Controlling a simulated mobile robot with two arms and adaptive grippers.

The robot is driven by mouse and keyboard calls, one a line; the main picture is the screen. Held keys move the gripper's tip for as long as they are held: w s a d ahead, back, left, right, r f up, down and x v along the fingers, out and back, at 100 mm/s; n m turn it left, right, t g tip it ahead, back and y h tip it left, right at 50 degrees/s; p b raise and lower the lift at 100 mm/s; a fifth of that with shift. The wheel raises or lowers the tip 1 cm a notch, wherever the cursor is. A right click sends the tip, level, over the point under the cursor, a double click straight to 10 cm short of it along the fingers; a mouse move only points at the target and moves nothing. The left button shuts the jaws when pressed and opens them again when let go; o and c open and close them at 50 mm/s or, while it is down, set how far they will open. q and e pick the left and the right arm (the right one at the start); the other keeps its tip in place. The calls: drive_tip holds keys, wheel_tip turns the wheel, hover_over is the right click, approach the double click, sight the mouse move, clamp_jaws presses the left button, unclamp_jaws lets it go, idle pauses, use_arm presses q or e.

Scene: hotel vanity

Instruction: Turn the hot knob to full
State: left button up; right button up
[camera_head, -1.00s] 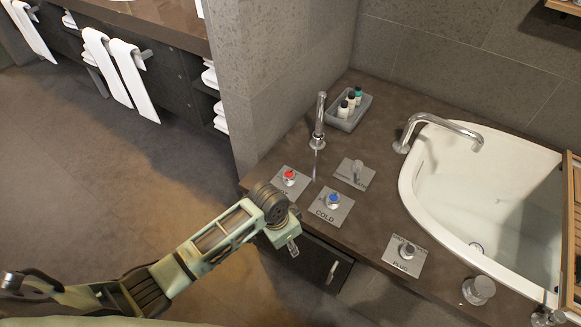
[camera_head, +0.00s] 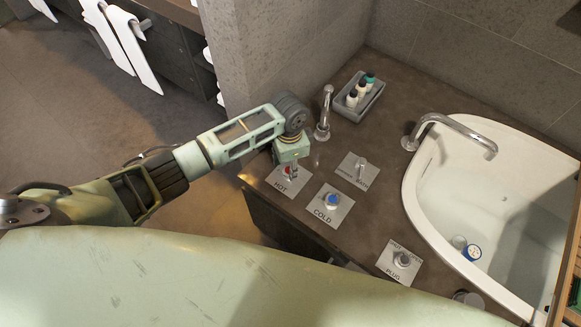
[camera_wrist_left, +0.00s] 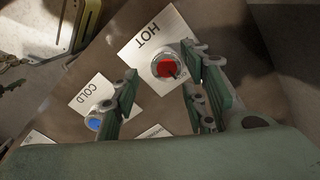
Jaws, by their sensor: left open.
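The hot knob is red-topped with a silver rim and sits on a pale plate marked HOT (camera_head: 274,184) at the counter's left edge. My left gripper (camera_head: 291,168) is over it in the head view and partly hides it. In the left wrist view the hot knob (camera_wrist_left: 165,67) shows just beyond and between the tips of my open left gripper (camera_wrist_left: 165,82). The right finger is close to the knob's edge; I cannot tell whether it touches. My right gripper is not in view.
The blue-topped cold knob (camera_head: 331,202) is close by on its plate. A plug knob (camera_head: 401,260) and a white bathtub (camera_head: 415,190) are to the right.

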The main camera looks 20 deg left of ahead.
use_arm(q)
wheel_tip(320, 180, down, 4)
drive_tip(key=shift+w+f, duration=0.1)
drive_tip(key=shift+f, duration=0.1)
drive_tip(key=shift+c, duration=0.5)
drive_tip(key=c, duration=0.9)
drive_tip(key=shift+d, duration=0.1)
